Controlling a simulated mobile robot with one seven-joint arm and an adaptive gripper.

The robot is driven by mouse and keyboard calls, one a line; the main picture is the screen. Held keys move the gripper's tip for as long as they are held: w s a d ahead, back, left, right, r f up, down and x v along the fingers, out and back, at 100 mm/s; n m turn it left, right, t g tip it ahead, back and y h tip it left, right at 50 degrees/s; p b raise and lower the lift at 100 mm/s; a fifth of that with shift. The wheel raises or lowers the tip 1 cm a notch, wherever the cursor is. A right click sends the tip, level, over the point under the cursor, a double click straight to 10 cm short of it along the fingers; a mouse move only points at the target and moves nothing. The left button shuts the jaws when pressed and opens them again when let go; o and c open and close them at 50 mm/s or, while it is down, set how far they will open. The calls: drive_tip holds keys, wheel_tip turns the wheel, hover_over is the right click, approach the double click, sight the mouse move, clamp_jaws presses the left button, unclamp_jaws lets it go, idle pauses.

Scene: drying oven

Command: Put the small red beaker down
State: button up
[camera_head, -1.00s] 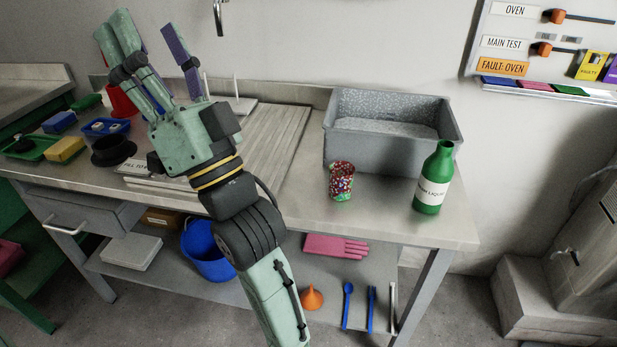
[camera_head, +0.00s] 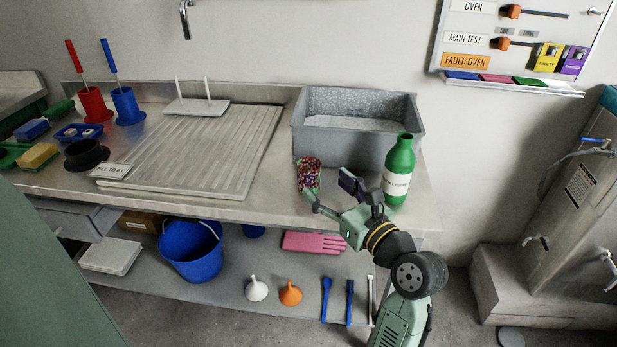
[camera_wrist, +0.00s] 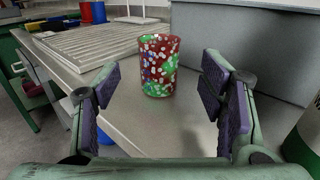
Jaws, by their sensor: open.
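The small red beaker (camera_head: 307,174), speckled with white, green and blue, stands upright on the steel bench (camera_head: 255,207) in front of the grey basin. My gripper (camera_head: 328,188) is open, on the near right side of the beaker. In the wrist view the beaker (camera_wrist: 159,65) stands ahead, between the lines of my two spread purple-padded fingers (camera_wrist: 160,100). Bench surface shows between it and the pads, and nothing is held. The head view does not clearly show the gap between fingertip and beaker.
The green bottle (camera_head: 398,170) stands close right of my gripper. The grey basin (camera_head: 355,150) is just behind the beaker. A ribbed drainboard (camera_head: 200,150) lies to the left. Red (camera_head: 94,105) and blue (camera_head: 127,106) pots holding handled tools stand at the back left.

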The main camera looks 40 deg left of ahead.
sight(315, 177)
drive_tip(key=x, duration=0.5)
drive_tip(key=p+x, duration=0.1)
drive_tip(key=x, duration=0.2)
drive_tip(key=shift+s+f, duration=0.1)
drive_tip(key=shift+f, duration=0.2)
drive_tip(key=c, duration=1.1)
drive_tip(key=shift+o, duration=0.2)
